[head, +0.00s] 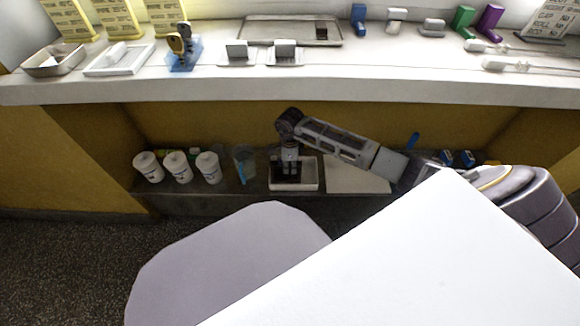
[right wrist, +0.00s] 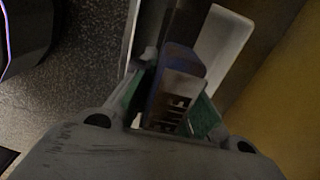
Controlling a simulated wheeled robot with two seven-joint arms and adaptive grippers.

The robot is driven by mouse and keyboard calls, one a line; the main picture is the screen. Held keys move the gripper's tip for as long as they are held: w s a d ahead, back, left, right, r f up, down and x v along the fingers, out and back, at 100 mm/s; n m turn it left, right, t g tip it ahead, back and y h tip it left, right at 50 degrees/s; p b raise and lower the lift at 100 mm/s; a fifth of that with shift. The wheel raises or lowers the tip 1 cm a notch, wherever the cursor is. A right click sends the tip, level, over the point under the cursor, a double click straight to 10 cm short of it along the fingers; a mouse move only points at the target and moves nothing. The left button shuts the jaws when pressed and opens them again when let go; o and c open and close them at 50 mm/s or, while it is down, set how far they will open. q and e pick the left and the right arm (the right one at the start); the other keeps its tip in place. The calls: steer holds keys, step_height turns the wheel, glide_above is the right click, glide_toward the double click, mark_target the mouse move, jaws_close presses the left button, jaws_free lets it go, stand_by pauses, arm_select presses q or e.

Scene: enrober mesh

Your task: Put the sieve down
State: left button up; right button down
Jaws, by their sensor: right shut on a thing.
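My right gripper (head: 289,165) reaches down into the low shelf recess, over a white tray (head: 294,187) with something dark in it. In the right wrist view, my right gripper (right wrist: 168,103) is shut on a brownish piece with slots and a bluish edge, which I take to be the sieve (right wrist: 182,62). The rest of the sieve is hidden or too dark to make out. White tray walls (right wrist: 225,40) show close beside it; I cannot tell whether it touches the tray. My left gripper is not in view.
Several white tubs, one of them a white tub (head: 208,167), and a clear beaker (head: 244,164) stand left of the tray. A pale flat board (head: 352,176) lies right of it. The counter (head: 200,88) overhangs the shelf.

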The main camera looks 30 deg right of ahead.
steer(key=shift+f, duration=0.1)
steer(key=c, duration=1.4)
jaws_free()
